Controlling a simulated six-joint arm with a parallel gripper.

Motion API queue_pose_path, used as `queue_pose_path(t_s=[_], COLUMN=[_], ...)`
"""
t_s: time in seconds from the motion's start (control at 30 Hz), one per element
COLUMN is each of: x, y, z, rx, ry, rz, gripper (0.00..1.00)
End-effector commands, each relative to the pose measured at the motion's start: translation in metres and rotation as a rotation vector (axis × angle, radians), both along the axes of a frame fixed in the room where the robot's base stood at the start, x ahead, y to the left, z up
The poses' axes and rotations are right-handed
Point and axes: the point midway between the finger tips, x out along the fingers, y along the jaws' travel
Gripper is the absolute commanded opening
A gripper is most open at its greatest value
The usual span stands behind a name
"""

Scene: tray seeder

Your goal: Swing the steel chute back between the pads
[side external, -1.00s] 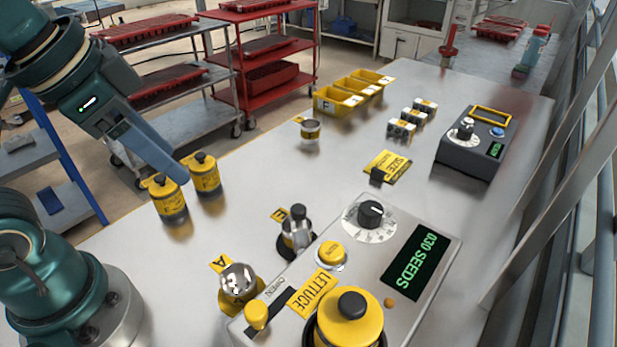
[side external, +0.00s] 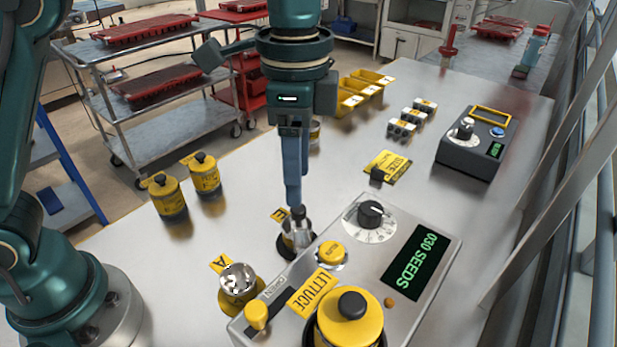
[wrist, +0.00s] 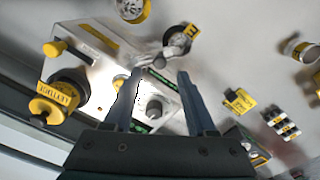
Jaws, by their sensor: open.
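The steel chute (side external: 300,236) reaches from the machine's edge toward the cup labelled E; fingers and glare partly hide it. In the wrist view the chute (wrist: 158,60) is a bright strip running to that cup (wrist: 178,40). I cannot make out the pads. My gripper (side external: 295,197) points down just above the chute and cup E, seemingly apart from them. In the wrist view my gripper (wrist: 160,73) is open, its fingers to either side of the chute's lower end in the picture, with nothing held.
The seeder (side external: 405,222) reads 030 SEEDS and carries a dial (side external: 370,213) and a yellow-lidded lettuce canister (side external: 350,320). Cup A (side external: 238,285) stands left of it. Two yellow canisters (side external: 168,198) stand farther left. Yellow bins and a grey control box (side external: 468,150) are farther back.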

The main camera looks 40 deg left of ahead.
Motion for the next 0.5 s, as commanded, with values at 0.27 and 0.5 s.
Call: queue_pose_path(t_s=[0.27,0.5], x=[-0.001,-0.001], y=[0.001,0.001], z=[-0.028,-0.045], rx=[0.001,0.0], ry=[0.003,-0.001], rz=[0.001,0.002], gripper=[0.57,0.57])
